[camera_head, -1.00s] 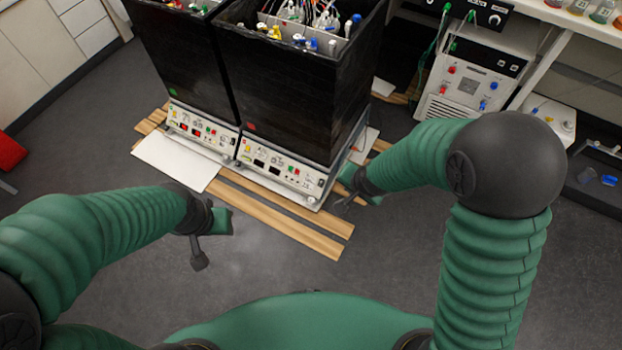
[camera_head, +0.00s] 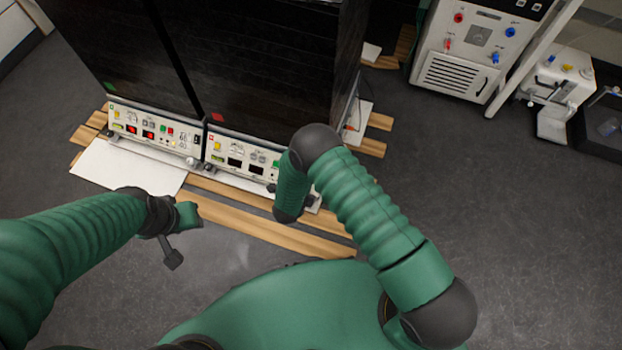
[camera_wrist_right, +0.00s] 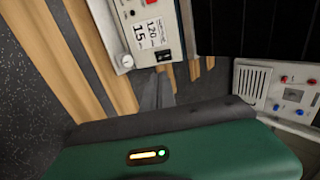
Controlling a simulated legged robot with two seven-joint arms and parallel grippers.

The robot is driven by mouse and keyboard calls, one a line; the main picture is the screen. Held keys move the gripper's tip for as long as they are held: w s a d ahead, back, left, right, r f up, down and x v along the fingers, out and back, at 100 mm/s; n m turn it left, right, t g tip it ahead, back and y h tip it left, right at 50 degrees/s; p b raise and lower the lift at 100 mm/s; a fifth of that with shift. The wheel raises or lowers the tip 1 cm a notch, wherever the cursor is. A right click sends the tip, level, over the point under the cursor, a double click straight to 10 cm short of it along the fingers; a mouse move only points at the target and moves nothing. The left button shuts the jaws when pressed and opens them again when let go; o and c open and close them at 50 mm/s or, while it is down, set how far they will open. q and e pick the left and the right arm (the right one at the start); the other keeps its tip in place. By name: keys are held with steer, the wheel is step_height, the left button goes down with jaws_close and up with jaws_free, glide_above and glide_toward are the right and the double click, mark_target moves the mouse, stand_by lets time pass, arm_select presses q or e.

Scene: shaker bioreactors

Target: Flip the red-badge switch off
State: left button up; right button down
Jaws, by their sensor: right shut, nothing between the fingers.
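The red badge (camera_head: 217,116) is on the black cabinet of the right shaker, above its white control panel (camera_head: 214,148). The displays I can see on that panel look dark. My right forearm hides the panel's right end. In the right wrist view, a panel end (camera_wrist_right: 146,14) shows printed numbers and a small black switch (camera_wrist_right: 163,55). My right gripper (camera_wrist_right: 158,90) is shut and empty, just below this switch; contact cannot be told. In the head view it is hidden behind my arm. My left gripper (camera_head: 172,258) hangs over the floor, away from the panels; its jaw state is unclear.
The left shaker has a green badge (camera_head: 109,86) and a panel with lit red displays (camera_head: 148,134). Wooden slats (camera_head: 260,226) and a white sheet (camera_head: 120,170) lie in front. A white instrument (camera_head: 470,55) stands at the upper right.

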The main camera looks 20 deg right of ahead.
steer(key=b+x, duration=0.8)
steer(key=x, duration=0.5)
steer(key=shift+s+a+f, duration=0.1)
steer(key=shift+s, duration=0.05)
steer(key=shift+w+d+f+b, duration=0.25)
steer(key=shift+w+f+b, duration=0.1)
steer(key=shift+w+f, duration=0.05)
steer(key=shift+r, duration=0.1)
